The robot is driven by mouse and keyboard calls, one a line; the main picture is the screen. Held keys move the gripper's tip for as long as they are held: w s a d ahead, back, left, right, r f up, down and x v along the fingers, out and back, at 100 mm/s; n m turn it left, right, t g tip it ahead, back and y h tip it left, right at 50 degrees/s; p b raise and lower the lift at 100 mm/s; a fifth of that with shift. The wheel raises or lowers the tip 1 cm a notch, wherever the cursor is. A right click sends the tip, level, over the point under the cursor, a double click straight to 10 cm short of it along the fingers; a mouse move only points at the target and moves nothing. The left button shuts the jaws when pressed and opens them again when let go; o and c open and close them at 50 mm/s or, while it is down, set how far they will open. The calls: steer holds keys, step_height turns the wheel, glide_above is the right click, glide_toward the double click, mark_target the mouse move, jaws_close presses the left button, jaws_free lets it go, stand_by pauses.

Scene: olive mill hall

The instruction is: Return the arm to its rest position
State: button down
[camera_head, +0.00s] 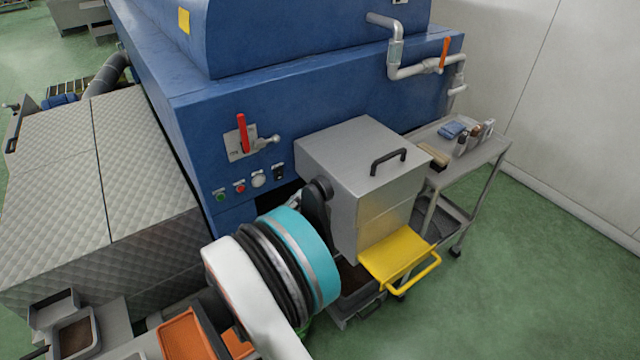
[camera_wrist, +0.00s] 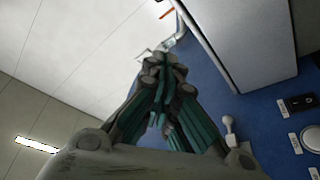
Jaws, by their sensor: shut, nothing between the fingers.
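My gripper (camera_wrist: 162,88) shows in the wrist view with its grey and teal fingers drawn together and nothing between them. It points toward the white wall and the pipes, in front of the blue machine. In the head view my white and teal arm rises from the bottom centre, just left of the steel box. The arm largely hides the gripper there.
The blue machine (camera_head: 300,110) has a red-handled lever (camera_head: 242,133) and buttons. Close to my arm stand the steel box (camera_head: 340,152) and its yellow tray (camera_head: 392,252). A trolley (camera_head: 480,152) carries small items. Green floor (camera_head: 530,290) is free at right; a quilted metal cover (camera_head: 130,150) is at left.

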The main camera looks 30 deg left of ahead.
steer(key=a+p+v, duration=0.1)
steer(key=v, duration=0.7)
steer(key=shift+a+f, duration=0.25)
steer(key=shift+a, duration=0.05)
steer(key=shift+w, duration=0.15)
